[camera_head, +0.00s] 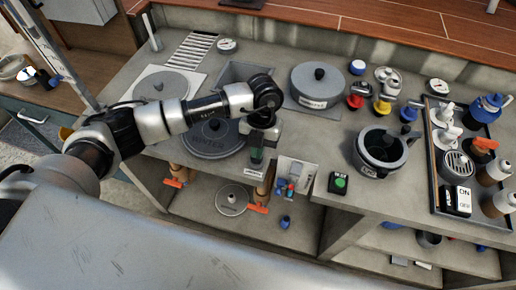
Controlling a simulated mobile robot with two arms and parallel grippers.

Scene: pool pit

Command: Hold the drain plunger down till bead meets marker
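My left gripper (258,149) comes in from the left and points down over the front of the counter. Its fingers are small and dark here, and I cannot tell whether they are open or shut. A small dark green thing shows right at the fingertips, above a white label (253,172) on the counter's front edge. It may be the drain plunger, but the gripper mostly covers it. I cannot make out a bead or a marker. A pale panel (297,172) with small red and blue parts is just right of the gripper. My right gripper is not in view.
A grey round lid (318,82) stands at the back. A green button box (339,183), an open dark pot (383,148) and a tray (435,196) of fittings stand to the right. Orange-handled valves (257,208) are below the counter.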

